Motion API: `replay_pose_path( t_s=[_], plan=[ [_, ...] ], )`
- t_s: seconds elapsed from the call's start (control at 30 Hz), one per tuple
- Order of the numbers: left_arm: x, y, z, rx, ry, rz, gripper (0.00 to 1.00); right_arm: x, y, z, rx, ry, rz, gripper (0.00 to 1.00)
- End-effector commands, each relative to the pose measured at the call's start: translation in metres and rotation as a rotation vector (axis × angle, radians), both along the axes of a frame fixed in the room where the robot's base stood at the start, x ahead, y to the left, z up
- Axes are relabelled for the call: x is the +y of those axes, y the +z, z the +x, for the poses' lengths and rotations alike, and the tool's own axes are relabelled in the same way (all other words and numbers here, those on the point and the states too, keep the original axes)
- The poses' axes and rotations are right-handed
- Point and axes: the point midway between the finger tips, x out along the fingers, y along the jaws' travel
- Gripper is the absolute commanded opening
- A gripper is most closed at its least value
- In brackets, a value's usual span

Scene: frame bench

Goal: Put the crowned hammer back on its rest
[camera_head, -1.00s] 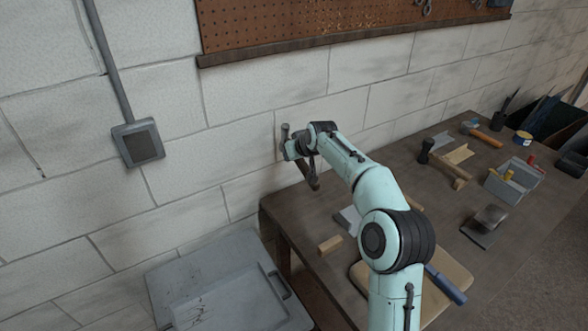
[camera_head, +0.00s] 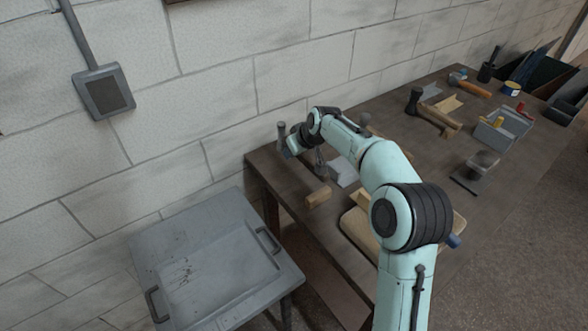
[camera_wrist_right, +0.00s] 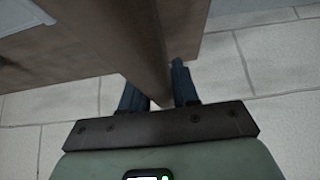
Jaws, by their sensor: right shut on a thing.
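My right gripper (camera_head: 290,143) is beyond the table's back left corner, close to the wall. It is shut on a brown handle, which I take to be the hammer's; the handle (camera_wrist_right: 145,60) runs up between the blue fingers in the right wrist view. In the head view a dark brown part shows beside the gripper, but my wrist hides much of it and I cannot make out a crown mark. A dark-headed hammer (camera_head: 414,101) lies on the table with its wooden handle to the right. A notched wooden rest (camera_head: 450,103) is beside it. My left gripper is out of view.
A small wooden block (camera_head: 318,196) lies near the table's left edge. A pale grey piece (camera_head: 343,171) is behind it. Another hammer (camera_head: 472,87), a grey bin (camera_head: 508,125) and a dark block (camera_head: 482,163) stand farther right. A grey tray stand (camera_head: 215,270) is left of the table.

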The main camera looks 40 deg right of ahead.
Motion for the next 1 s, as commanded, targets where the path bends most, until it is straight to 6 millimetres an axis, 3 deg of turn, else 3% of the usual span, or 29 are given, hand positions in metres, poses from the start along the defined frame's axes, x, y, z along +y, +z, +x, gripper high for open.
replay_pose_path(
  t_s=[0.5,0.9,0.93,1.0],
  plan=[
    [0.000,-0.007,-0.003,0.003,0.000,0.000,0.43,0.000,-0.060,0.001,-0.003,-0.001,-0.001,0.00],
    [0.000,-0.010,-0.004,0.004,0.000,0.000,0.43,0.000,-0.065,0.001,-0.005,0.000,-0.002,0.00],
    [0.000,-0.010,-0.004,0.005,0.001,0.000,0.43,0.000,-0.066,0.000,-0.002,0.000,0.000,0.33],
    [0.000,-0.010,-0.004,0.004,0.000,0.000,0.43,0.000,-0.066,0.000,-0.002,-0.001,-0.001,0.55]
  ],
)
